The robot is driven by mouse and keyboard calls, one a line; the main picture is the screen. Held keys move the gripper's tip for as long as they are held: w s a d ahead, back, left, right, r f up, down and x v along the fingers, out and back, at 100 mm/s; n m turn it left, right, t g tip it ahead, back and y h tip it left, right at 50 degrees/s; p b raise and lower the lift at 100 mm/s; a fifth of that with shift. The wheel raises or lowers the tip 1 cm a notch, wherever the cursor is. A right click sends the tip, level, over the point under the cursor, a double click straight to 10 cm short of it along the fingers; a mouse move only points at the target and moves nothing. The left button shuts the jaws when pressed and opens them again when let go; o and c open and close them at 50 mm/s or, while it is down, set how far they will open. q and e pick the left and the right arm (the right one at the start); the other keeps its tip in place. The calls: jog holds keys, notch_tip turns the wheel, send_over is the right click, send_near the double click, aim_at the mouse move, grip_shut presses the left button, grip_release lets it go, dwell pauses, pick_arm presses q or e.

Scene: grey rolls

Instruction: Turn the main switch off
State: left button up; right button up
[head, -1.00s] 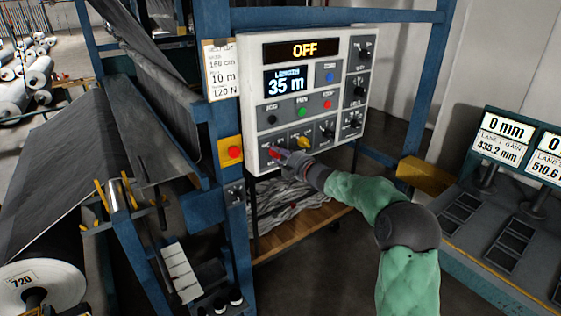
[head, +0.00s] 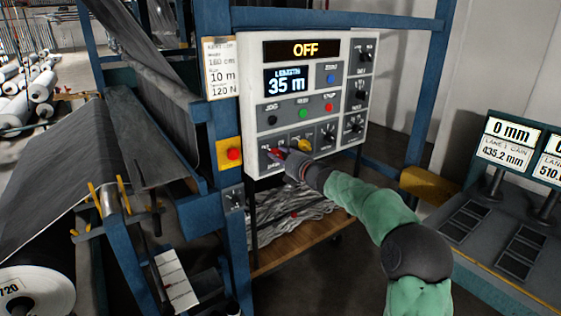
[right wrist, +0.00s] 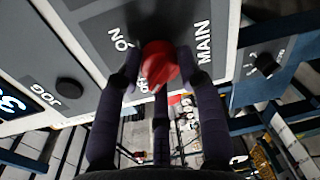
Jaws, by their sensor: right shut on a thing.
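The white control panel (head: 348,52) stands on a blue frame, and its top display (head: 304,50) reads OFF. The main switch is a red knob (right wrist: 159,62) low on the panel, beside the words MAIN and ON in the right wrist view; another label is partly hidden. My right gripper (right wrist: 157,75) is shut on this red knob, with dark fingers on both sides of it. My left gripper is not in view.
A yellow knob (head: 304,145) sits close right of my gripper. Jog, run and stop buttons are above. A red button on a yellow plate (head: 232,154) is left of the panel. A desk with screens (head: 505,143) stands at right.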

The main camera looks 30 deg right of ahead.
jog(key=shift+a+f+n, duration=0.1)
jog(key=shift+n, duration=0.2)
jog(key=o, duration=1.1)
jog(key=shift+o, duration=0.2)
jog(key=shift+s, duration=0.1)
jog(key=s+r, duration=0.1)
jog(key=s, duration=1)
jog(key=shift+s+d, duration=0.35)
jog(key=shift+d, duration=0.1)
